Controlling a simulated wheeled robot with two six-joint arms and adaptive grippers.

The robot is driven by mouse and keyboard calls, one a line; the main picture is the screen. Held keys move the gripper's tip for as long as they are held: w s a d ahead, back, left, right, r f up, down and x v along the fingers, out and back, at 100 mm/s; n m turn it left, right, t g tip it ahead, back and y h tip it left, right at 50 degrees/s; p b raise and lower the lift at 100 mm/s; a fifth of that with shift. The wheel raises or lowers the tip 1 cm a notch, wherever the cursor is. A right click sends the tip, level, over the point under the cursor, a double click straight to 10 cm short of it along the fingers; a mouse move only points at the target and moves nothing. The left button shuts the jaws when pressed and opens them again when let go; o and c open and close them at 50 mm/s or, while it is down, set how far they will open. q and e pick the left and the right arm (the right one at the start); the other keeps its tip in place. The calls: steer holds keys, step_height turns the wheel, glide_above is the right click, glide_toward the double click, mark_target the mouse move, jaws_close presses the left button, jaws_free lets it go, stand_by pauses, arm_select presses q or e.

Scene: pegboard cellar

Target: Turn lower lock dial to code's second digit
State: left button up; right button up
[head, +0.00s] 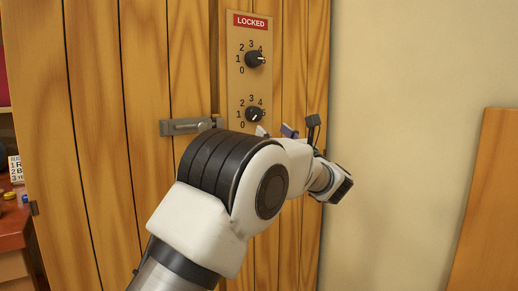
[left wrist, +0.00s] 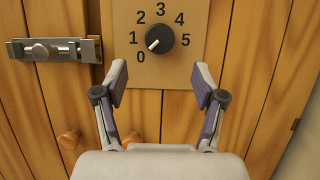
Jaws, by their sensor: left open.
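The lower lock dial (head: 254,114) is a black round knob on a tan plate (head: 236,84), with digits 0 to 5 around it. In the left wrist view the lower dial (left wrist: 160,40) shows a white mark pointing down-left, about at 0. My left gripper (left wrist: 160,78) is open and empty, its two fingers apart below the dial and not touching it. In the head view my left arm hides much of the gripper, and its fingertips (head: 276,131) show just below right of the dial. My right gripper is not in view.
The upper dial (head: 255,59) has its white mark towards the right, under a red LOCKED sign (head: 251,22). A metal bolt (head: 190,126) sits left of the lower dial on the wooden door. A partly cut-off card (head: 15,168) stands at far left.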

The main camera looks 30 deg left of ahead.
mark_target(257, 116)
arm_select(q)
steer(key=p+x, duration=0.1)
steer(key=x, duration=0.7)
steer(key=shift+d, duration=0.1)
steer(key=c, duration=1.1)
